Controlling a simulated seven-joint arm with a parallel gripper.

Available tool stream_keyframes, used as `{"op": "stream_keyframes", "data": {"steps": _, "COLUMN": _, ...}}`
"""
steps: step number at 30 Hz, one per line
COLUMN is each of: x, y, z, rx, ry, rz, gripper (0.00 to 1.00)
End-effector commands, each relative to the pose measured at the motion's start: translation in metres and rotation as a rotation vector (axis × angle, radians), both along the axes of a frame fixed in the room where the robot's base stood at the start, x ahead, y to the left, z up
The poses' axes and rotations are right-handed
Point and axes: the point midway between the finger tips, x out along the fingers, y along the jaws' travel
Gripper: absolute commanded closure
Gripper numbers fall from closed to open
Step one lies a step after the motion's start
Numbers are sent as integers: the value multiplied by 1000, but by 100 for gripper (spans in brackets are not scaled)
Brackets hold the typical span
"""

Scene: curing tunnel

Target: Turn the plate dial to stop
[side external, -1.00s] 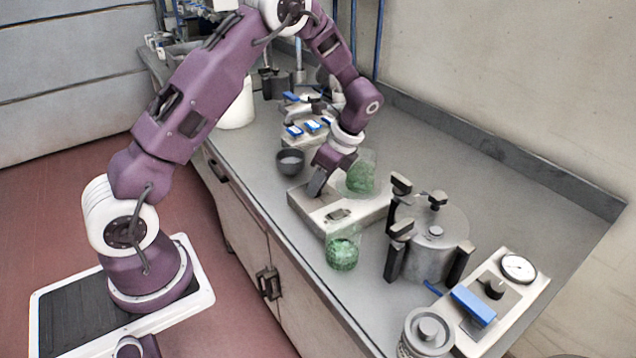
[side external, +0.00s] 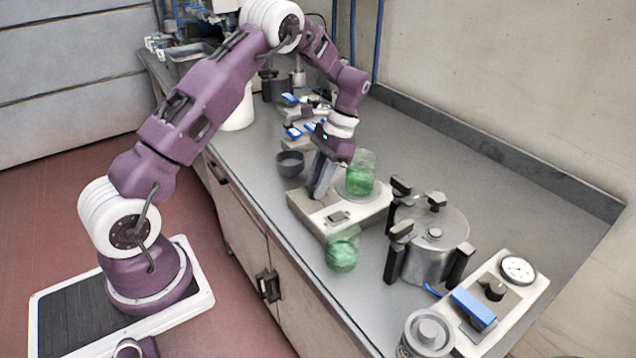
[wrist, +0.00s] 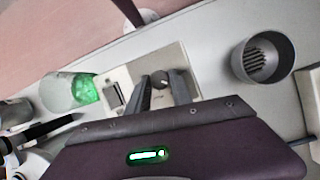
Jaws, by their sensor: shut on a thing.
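The plate unit (side external: 315,212) is a pale box on the bench with a round plate on top and a control panel in front. In the wrist view its dark dial (wrist: 158,78) shows between my two fingers. My gripper (side external: 317,194) reaches down at the unit's left end; in the wrist view my gripper (wrist: 161,80) is shut on the dial, a finger on each side. In the side view the dial is hidden by the fingers. A clear beaker of green liquid (side external: 360,183) stands on the plate. The dial's pointer mark is too small to read.
A second green-filled beaker (side external: 342,253) stands at the unit's front edge. A dark grey bowl (side external: 290,164) is left of my gripper. A lidded metal pot (side external: 432,240) with black clamps stands to the right.

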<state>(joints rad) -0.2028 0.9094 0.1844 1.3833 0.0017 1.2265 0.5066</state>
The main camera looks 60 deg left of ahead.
Motion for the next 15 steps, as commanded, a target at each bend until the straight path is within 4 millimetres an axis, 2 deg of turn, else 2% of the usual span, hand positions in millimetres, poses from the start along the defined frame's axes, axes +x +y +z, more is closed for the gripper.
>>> {"op": "stream_keyframes", "data": {"steps": 15, "x": 0, "y": 3, "z": 0, "rx": -3, "ry": -2, "rz": 467, "gripper": 100}}
